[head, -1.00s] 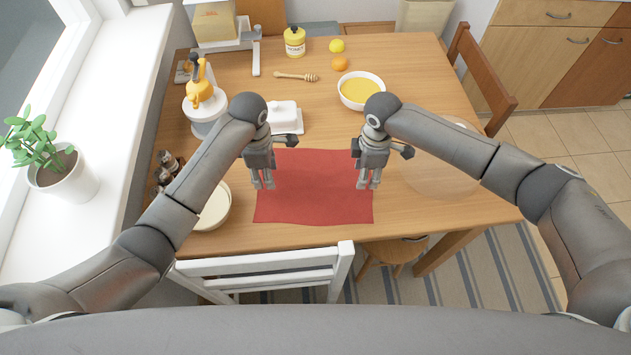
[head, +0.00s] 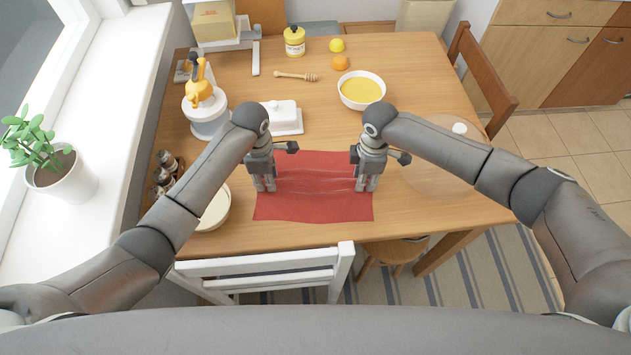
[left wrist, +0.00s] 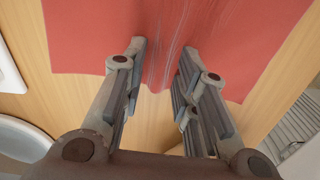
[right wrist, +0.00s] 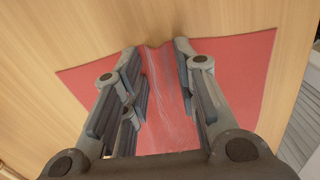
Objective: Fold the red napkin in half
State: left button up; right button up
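The red napkin (head: 315,205) lies on the wooden table, with wrinkles running across its middle between my grippers. My left gripper (head: 265,188) points down at its left edge. In the left wrist view the left gripper (left wrist: 163,48) has its fingers apart, with a raised ridge of the napkin (left wrist: 85,40) between them. My right gripper (head: 366,188) points down at the right edge. In the right wrist view the right gripper (right wrist: 155,47) is also open, with wrinkled cloth of the napkin (right wrist: 240,70) between its fingers. Fingertip contact with the cloth is unclear.
A white bowl (head: 214,208) is left of the napkin, partly behind my left arm. A white butter dish (head: 284,115) stands behind it. A yellow-filled bowl (head: 361,91) and a honey dipper (head: 297,76) lie further back. A white chair (head: 265,268) stands in front.

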pick_arm(q)
jog(key=shift+f, duration=0.15)
grip_shut()
pick_arm(e)
jog(key=shift+f, duration=0.15)
grip_shut()
pick_arm(q)
jog(key=shift+s, duration=0.1)
